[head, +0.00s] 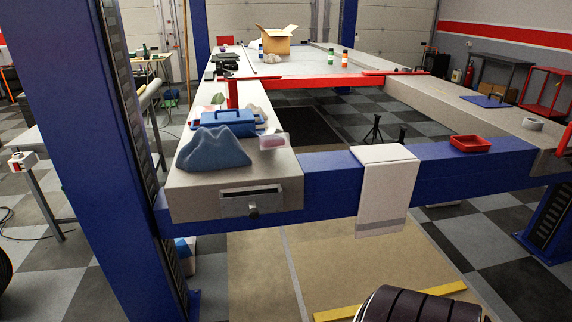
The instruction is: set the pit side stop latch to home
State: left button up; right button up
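A grey metal plate (238,206) with a dark slot and a small round knob (253,209) is on the front end face of the left lift runway (185,190). It may be the stop latch, but no label is readable. The knob sits below the slot, near the middle of the plate. I cannot tell which setting it is in. Neither of my grippers is in view.
A blue cloth (213,150), blue toolbox (228,118) and clear-lidded box (272,141) crowd the runway's front end. A white towel (387,180) hangs over the blue crossbeam (330,172), which also bears a red tray (470,144). A blue post (85,130) stands at left.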

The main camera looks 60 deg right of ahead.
aim_at(253, 213)
jog(key=z, duration=1.55)
